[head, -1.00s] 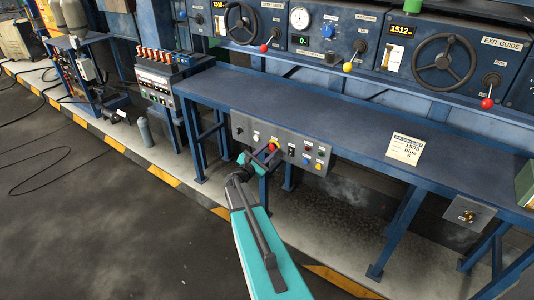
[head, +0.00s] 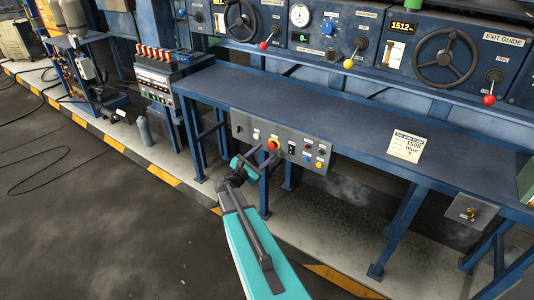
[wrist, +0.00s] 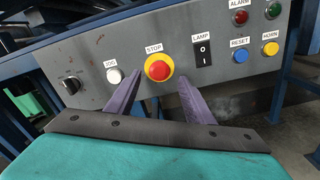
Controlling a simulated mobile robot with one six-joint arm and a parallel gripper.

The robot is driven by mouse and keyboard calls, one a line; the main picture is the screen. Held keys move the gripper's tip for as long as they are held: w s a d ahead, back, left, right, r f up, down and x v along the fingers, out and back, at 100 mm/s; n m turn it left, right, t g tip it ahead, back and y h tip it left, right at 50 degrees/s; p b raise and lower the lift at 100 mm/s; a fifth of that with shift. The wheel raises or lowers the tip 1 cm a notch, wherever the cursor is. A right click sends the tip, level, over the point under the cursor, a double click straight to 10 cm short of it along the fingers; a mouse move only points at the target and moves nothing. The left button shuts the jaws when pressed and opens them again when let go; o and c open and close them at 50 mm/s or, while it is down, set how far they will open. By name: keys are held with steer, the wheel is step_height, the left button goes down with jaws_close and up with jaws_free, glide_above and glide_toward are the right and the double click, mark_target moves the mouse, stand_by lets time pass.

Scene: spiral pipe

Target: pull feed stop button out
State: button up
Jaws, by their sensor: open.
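The feed stop button is a red mushroom button on a yellow ring, labelled STOP (wrist: 159,70), on a grey control panel (wrist: 240,88). In the head view the button (head: 274,144) sits near the middle of the panel under the blue bench. My gripper (wrist: 160,82) is open. In the wrist view its two fingers stand left and right of the button, with nothing between them but the view of the button. In the head view the gripper (head: 263,157) is just in front and left of the button, apart from it. I cannot tell whether the button is in or out.
The panel also carries a dark knob (wrist: 70,85), a white button (wrist: 114,76), a LAMP switch (wrist: 203,51), and blue RESET (wrist: 240,56) and yellow HORN (wrist: 271,48) buttons. The bench top (head: 330,110) overhangs above. Bench legs (head: 397,230) stand below.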

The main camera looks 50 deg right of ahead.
steer(key=s+a+b, duration=0.2)
steer(key=a, duration=0.7)
steer(key=shift+a, duration=0.1)
stand_by(0.4)
steer(key=s+a+f+m+g+y, duration=0.1)
steer(key=s+a+f+y, duration=0.2)
steer(key=s+a+f, duration=0.5)
steer(key=s+a+f+m+g+y, duration=0.1)
steer(key=s+a+f+g+y, duration=0.1)
steer(key=a+f, duration=0.65)
steer(key=s+a+f+m+g+y, duration=0.1)
steer(key=s+a+f+y, duration=0.3)
steer(key=f, duration=0.8)
steer(key=s+a+f+m+g+y, duration=0.1)
steer(key=s+a+f+m+y, duration=0.1)
steer(key=s+a, duration=0.4)
steer(key=s+a+f+m+g+y, duration=0.2)
steer(key=s+a+f+m+y, duration=0.1)
steer(key=s+a+m, duration=0.3)
steer(key=s+a+f+m+g+y, duration=0.1)
steer(key=s+a+f+m+y, duration=0.2)
steer(key=s+a, duration=0.3)
steer(key=a+m, duration=0.1)
steer(key=a, duration=0.2)
steer(key=shift+a+g+y, duration=0.2)
steer(key=shift+g+y, duration=0.2)
steer(key=shift+d+f, duration=0.1)
